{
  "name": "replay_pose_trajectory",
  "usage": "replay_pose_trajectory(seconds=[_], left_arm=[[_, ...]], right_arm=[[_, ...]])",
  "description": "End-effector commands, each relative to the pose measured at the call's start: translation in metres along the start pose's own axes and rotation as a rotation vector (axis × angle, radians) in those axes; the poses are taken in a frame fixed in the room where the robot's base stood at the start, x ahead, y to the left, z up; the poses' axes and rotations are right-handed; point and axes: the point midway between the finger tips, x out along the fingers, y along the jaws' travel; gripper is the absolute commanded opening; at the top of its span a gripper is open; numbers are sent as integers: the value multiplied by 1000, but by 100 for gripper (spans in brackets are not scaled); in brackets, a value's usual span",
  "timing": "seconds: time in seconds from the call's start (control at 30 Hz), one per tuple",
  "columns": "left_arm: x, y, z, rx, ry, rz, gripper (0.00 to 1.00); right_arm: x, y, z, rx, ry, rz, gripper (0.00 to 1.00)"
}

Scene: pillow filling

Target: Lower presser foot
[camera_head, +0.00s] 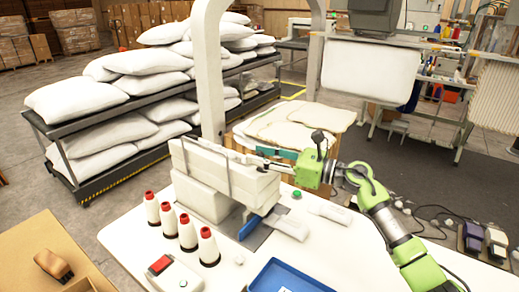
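A white block-shaped machine (215,180) stands in the middle of the white worktable (135,245). I take it for the sewing machine. Its presser foot is too small or hidden to make out. My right gripper (268,158) is at the machine's upper right end, with its arm coming in from the right. Its dark fingers point left at the machine's head. I cannot tell whether they touch it or whether they are open or shut. My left gripper is not in view.
Several white thread cones with red tops (187,232) stand left of the machine. A box with a red button (160,265) and a blue tray (286,278) are at the front. White pillows (120,75) fill a rack behind. The table's right part is mostly clear.

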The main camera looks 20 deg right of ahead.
Motion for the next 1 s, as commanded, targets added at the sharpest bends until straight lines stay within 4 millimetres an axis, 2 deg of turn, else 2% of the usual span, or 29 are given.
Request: replay_pose_trajectory(seconds=[0.33,0.37,0.47,0.5,0.77,1.0], left_arm=[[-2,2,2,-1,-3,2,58],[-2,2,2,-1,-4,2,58],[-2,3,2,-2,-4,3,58],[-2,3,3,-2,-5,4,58],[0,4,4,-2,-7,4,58],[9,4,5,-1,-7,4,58]], right_arm=[[6,0,-1,0,1,0,33],[6,0,-1,0,1,0,31],[5,0,-1,0,1,0,5],[5,0,-1,0,1,0,0],[5,0,-1,8,-1,0,0],[4,-6,-2,88,-17,-1,0]])
